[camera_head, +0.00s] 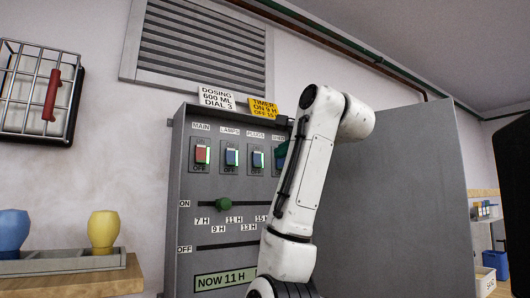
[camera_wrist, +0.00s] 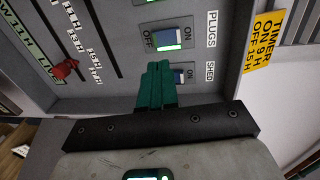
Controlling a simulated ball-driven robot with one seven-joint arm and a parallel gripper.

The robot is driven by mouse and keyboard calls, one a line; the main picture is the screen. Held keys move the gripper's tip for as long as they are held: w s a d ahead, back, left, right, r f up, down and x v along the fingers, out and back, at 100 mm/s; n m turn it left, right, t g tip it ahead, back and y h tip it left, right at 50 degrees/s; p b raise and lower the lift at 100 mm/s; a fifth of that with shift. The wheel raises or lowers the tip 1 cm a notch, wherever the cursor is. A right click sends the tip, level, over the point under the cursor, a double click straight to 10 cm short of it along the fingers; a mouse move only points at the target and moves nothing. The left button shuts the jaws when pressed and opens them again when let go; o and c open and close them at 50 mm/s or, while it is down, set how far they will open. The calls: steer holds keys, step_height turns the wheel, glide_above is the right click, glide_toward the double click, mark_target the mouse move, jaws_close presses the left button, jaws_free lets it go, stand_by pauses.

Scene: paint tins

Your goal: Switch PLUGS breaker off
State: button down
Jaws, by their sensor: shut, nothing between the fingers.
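The PLUGS breaker is a blue rocker (camera_head: 257,160) in the grey panel's top row, third from left, between ON above and OFF below. In the wrist view the PLUGS breaker (camera_wrist: 167,38) appears sideways, with a lit green strip along its edge; which way it is tilted I cannot tell. My gripper (camera_wrist: 157,66) has its dark green fingers together and empty. Their tips lie between the PLUGS and SHED breakers, over the OFF side of the SHED breaker (camera_wrist: 179,76). I cannot tell whether they touch the panel. In the head view my gripper (camera_head: 282,152) is mostly behind my arm.
The MAIN breaker (camera_head: 201,155) is red and the LAMPS breaker (camera_head: 231,158) is blue, both left of PLUGS. A slider with a green knob (camera_head: 223,204) sits below. Signs (camera_head: 263,108) stand on the panel top. A grey door (camera_head: 410,200) stands open at right.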

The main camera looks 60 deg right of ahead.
mark_target(259, 164)
steer(key=p+x, duration=0.3)
steer(key=x, duration=0.6)
